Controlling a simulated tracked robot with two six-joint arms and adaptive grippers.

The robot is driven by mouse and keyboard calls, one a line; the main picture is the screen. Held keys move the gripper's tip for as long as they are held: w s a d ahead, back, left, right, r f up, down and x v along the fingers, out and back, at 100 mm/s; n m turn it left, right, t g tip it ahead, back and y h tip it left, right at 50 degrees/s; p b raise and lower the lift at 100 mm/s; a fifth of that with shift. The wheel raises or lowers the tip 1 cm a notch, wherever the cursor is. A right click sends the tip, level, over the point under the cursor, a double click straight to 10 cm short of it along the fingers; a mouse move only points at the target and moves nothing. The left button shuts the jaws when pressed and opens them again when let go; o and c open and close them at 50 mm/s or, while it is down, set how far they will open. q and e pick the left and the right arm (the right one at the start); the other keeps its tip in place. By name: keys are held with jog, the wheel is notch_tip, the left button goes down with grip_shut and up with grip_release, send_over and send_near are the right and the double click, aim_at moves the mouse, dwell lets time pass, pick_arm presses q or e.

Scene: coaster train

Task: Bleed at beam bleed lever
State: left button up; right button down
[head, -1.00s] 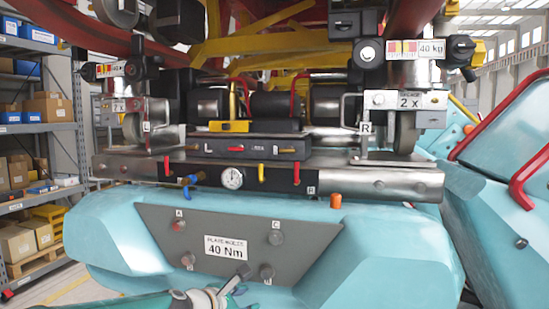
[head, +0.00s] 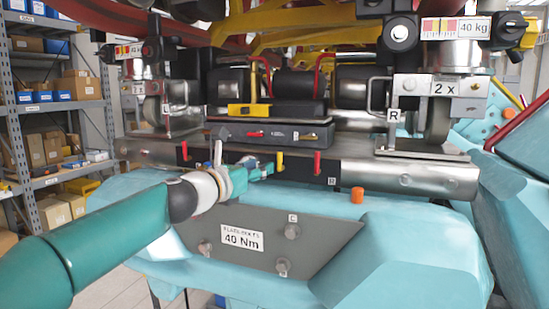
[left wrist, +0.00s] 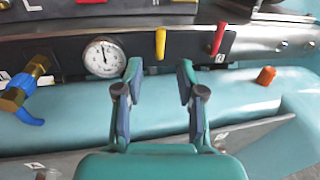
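The dark steel beam (head: 360,174) carries a yellow lever (head: 280,161) and a red lever (head: 317,163) near the label R. Another red lever (head: 185,151) is further left. In the left wrist view, the yellow lever (left wrist: 160,43) stands just beyond and between my open left fingertips (left wrist: 159,72). The right red lever (left wrist: 218,38) is right of them. A round gauge (left wrist: 103,57) and a brass valve with blue handle (left wrist: 24,90) are to the left. In the head view my left gripper (head: 262,168) covers the gauge. I cannot tell which lever is the bleed lever. My right gripper is out of view.
A turquoise body (head: 390,250) bulges below the beam, with a grey "40 Nm" plate (head: 330,240). An orange cap (head: 357,195) sticks up from it. Brackets and cylinders crowd above the beam. Shelves with boxes (head: 55,120) stand at the left.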

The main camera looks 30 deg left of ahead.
aim_at(278, 159)
pick_arm(q)
jog(key=w+p, duration=0.2)
jog(key=w, duration=0.5)
jog(key=shift+w+a, duration=0.1)
jog(key=shift+w, duration=0.3)
